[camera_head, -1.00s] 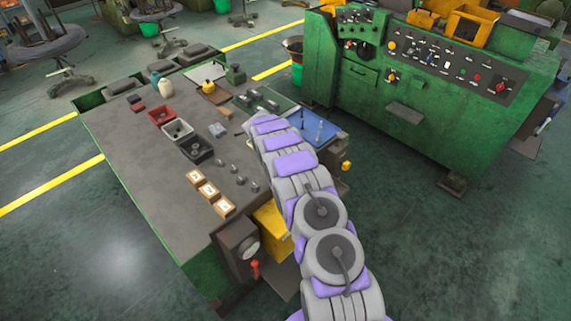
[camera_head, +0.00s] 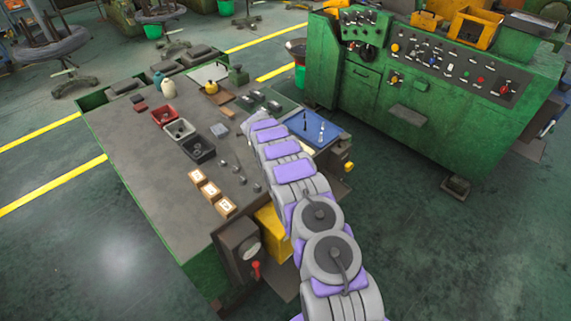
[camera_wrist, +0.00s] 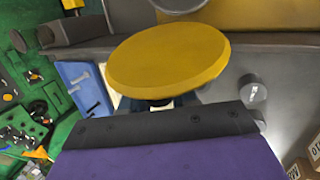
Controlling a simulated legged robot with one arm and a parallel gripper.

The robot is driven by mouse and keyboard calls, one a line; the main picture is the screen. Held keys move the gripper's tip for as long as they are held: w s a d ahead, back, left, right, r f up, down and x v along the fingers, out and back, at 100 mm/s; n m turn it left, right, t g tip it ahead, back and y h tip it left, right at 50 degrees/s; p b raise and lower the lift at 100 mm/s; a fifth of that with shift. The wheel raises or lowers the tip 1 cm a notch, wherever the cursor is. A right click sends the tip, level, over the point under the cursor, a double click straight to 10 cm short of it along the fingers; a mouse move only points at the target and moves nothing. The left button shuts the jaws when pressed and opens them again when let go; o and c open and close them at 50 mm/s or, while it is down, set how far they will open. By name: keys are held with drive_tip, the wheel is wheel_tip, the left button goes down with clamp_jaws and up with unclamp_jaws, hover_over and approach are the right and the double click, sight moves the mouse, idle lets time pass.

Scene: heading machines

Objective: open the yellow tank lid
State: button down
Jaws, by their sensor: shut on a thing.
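A round yellow disc, which looks like the tank lid (camera_wrist: 170,58), fills the middle of the wrist view, slightly tilted. My gripper (camera_wrist: 162,102) is directly below it in that view, shut on its underside; the contact is mostly hidden by the disc and the dark gripper body. A larger yellow surface, apparently the yellow tank (camera_wrist: 250,13), shows at the top of the wrist view. In the head view a yellow box (camera_head: 271,226) shows at the bench's front side, partly covered by my arm. My gripper is hidden behind my arm there.
The workbench (camera_head: 125,150) carries small bins, bottles and cartons (camera_head: 209,190). A gauge box (camera_head: 243,247) with a red handle (camera_head: 256,268) is at its front corner. A blue plate (camera_head: 318,128) lies beside my arm. A green machine (camera_head: 430,120) stands at right; the floor between is clear.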

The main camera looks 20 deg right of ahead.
drive_tip(key=shift+a+f, duration=0.1)
drive_tip(key=shift+f, duration=0.1)
drive_tip(key=c, duration=1.3)
unclamp_jaws()
drive_tip(key=o, duration=0.4)
drive_tip(key=shift+w, duration=0.1)
drive_tip(key=shift+r, duration=0.1)
drive_tip(key=b+v, duration=0.1)
drive_tip(key=v, duration=1.6)
drive_tip(key=shift+b, duration=0.35)
drive_tip(key=shift+r, duration=0.15)
